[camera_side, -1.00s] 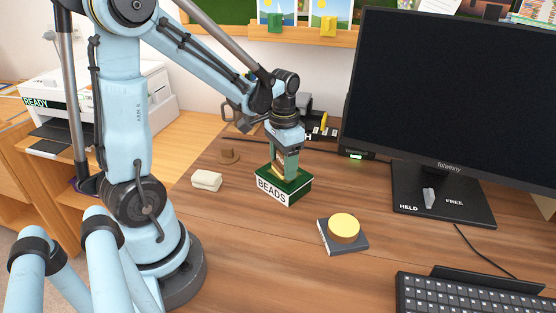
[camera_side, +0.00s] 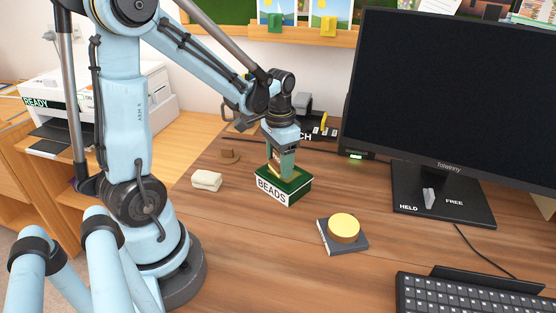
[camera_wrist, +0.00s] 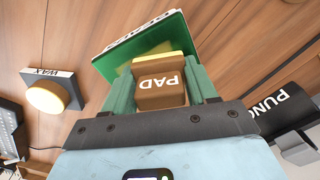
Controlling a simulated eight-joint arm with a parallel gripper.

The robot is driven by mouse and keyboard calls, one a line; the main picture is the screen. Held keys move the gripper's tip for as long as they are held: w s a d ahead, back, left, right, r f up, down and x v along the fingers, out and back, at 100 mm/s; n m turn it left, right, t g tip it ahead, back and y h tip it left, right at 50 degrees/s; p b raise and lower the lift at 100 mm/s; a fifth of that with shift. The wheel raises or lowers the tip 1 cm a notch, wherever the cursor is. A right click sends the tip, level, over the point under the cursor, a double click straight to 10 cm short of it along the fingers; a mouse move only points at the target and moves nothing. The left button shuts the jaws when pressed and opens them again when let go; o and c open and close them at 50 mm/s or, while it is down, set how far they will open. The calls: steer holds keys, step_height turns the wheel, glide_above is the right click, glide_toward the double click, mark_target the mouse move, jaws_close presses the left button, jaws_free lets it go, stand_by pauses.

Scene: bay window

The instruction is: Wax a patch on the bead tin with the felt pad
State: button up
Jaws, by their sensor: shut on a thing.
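The bead tin (camera_side: 292,190) is a green box with a white BEADS label, standing on the desk; its green lid also shows in the wrist view (camera_wrist: 112,62). My gripper (camera_wrist: 163,88) is shut on the felt pad (camera_wrist: 160,90), a brown block marked PAD with a yellow face edge. In the side view my gripper (camera_side: 281,172) points down over the tin top, and the pad appears to be at the lid. A yellowish patch shows on the lid beside the pad. The round yellow wax (camera_side: 344,226) sits on a dark base, marked WAX in the wrist view (camera_wrist: 48,95).
The monitor stand (camera_side: 450,205) and keyboard (camera_side: 470,293) are at the right.

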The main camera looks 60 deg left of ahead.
steer(key=shift+s+a+r, duration=0.15)
steer(key=shift+s+a, duration=0.05)
steer(key=shift+a, duration=0.45)
steer(key=shift+s+a+r, duration=0.15)
steer(key=shift+s+a, duration=0.05)
steer(key=shift+a, duration=0.4)
steer(key=shift+d+r, duration=0.1)
steer(key=shift+r, duration=3.75)
steer(key=s+d+m, duration=0.4)
steer(key=d, duration=0.8)
steer(key=s+d+m, duration=0.4)
steer(key=d+m, duration=0.1)
steer(key=d, duration=0.6)
steer(key=s+d+f+m, duration=0.2)
steer(key=s+d+m, duration=0.3)
steer(key=s, duration=0.4)
glide_above(284, 255)
step_height(284, 255, down, 7)
steer(key=shift+f, duration=2.1)
